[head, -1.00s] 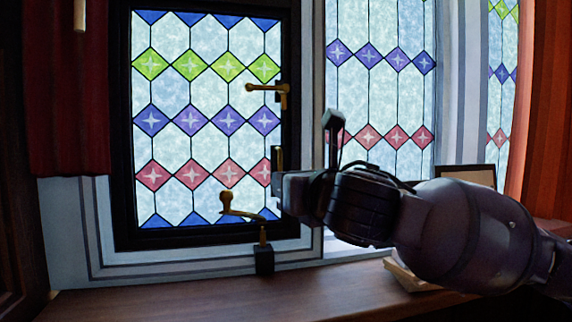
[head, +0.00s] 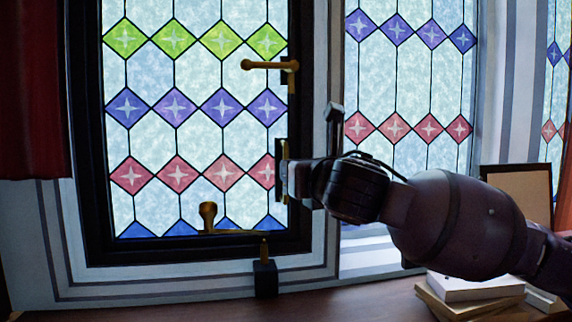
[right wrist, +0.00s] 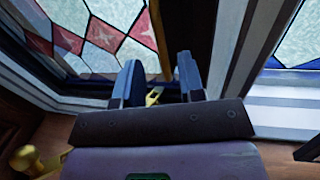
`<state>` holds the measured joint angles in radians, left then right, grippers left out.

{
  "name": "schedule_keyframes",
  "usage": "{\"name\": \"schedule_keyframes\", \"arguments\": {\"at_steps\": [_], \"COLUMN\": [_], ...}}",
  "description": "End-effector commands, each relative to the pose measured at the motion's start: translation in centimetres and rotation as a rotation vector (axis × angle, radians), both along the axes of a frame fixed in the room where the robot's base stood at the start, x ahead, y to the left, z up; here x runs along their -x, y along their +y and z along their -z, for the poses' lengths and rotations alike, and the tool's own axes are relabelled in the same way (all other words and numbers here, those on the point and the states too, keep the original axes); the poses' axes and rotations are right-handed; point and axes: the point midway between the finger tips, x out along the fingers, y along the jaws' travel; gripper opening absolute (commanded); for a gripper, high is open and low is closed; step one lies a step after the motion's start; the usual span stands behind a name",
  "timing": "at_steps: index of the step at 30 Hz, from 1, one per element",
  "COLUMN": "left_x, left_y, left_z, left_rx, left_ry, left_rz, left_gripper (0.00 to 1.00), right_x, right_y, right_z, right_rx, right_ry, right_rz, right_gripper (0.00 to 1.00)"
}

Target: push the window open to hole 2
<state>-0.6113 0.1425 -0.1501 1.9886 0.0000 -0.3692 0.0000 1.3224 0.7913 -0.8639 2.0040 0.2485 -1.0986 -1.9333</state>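The stained-glass window (head: 178,136) stands in a black frame, with a brass handle (head: 268,65) at its right side. A brass stay bar (head: 235,232) with a rounded knob (head: 208,214) lies across its lower edge. A brass pin (head: 264,249) rises from a black block (head: 265,279) below the bar's right end. The bar's holes cannot be made out. My right gripper (head: 283,172) is at the frame's right edge; contact is unclear. In the right wrist view its two fingers (right wrist: 160,83) are apart, with nothing visibly gripped. My left gripper is out of view.
Another stained-glass pane (head: 412,100) stands to the right. Books (head: 472,292) and a framed picture (head: 522,190) are on the wooden sill (head: 190,307) at the right. A dark red curtain (head: 32,90) hangs at the left. The sill's left part is clear.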

Motion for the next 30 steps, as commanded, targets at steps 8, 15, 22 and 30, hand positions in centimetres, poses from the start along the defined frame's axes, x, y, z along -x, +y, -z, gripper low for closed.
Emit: {"name": "schedule_keyframes", "arguments": {"at_steps": [8, 15, 22, 30], "left_x": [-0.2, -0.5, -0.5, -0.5], "left_y": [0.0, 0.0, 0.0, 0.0], "left_z": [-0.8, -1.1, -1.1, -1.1], "left_rx": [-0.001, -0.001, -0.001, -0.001], "left_ry": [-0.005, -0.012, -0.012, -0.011], "left_rz": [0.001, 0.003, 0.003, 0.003], "left_gripper": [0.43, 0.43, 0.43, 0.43], "right_x": [-3.8, -5.4, -5.7, -5.7], "right_y": [1.6, 2.2, 2.4, 2.3], "right_z": [-0.1, 0.0, 0.0, 0.0], "right_rx": [-0.001, 0.000, 0.001, 0.000], "right_ry": [0.000, 0.000, 0.000, 0.000], "right_rz": [0.000, 0.000, 0.000, 0.000], "right_gripper": [0.36, 0.36, 0.36, 0.13]}}
